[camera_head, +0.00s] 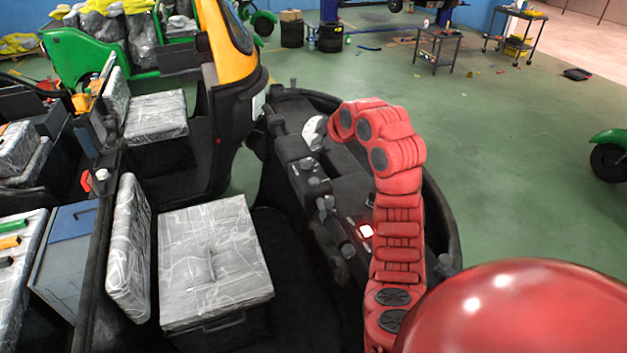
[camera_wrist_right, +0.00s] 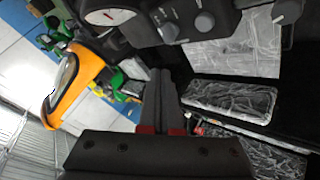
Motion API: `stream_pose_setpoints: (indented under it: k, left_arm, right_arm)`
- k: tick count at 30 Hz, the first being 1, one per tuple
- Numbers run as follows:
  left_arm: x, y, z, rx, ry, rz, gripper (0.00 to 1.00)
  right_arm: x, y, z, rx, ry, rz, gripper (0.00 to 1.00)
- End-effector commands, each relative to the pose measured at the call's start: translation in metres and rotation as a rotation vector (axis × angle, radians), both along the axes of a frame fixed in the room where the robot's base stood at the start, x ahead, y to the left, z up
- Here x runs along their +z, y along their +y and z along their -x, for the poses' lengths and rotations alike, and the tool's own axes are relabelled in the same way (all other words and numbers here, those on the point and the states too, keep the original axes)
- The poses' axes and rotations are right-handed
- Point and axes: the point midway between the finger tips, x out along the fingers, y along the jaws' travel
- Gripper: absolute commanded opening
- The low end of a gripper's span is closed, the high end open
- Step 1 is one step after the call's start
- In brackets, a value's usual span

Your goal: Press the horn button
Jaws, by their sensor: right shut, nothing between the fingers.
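A small button (camera_head: 366,231), white with a red glow, sits on the black dashboard (camera_head: 345,190) of the rickshaw in the head view. It is the only lit button there, and I cannot read a horn label. My red right arm rises just right of it and bends over at the far end of the dashboard. In the right wrist view my right gripper (camera_wrist_right: 160,76) is shut and empty, with its dark fingers together. Its tips show apart from the gauge and knobs. The lit button does not show there. My left gripper is not in view.
A white round gauge (camera_head: 314,132) and several knobs (camera_head: 312,182) stand out from the dashboard. A plastic-wrapped seat (camera_head: 215,245) lies to the left. The yellow front panel (camera_head: 225,50) of another vehicle stands behind. Green floor (camera_head: 500,150) is open on the right.

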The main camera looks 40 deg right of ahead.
Motion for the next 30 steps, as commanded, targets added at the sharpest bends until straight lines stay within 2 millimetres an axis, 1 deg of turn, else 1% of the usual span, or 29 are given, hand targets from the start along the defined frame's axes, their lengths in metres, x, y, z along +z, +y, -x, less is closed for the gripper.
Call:
stream_pose_setpoints:
  k: [11, 16, 23, 30]
  left_arm:
    - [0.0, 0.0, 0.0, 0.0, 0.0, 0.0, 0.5]
    - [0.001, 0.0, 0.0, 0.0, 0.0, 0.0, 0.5]
    - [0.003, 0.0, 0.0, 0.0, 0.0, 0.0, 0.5]
    - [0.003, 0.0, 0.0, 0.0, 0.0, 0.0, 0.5]
  right_arm:
    - [-0.001, 0.0, 0.001, 0.002, 0.006, 0.001, 0.0]
    - [-0.007, 0.0, 0.001, 0.002, 0.007, -0.001, 0.0]
    - [-0.029, 0.001, 0.001, 0.002, 0.009, -0.002, 0.0]
    - [-0.064, 0.0, 0.002, 0.001, 0.011, -0.001, 0.0]
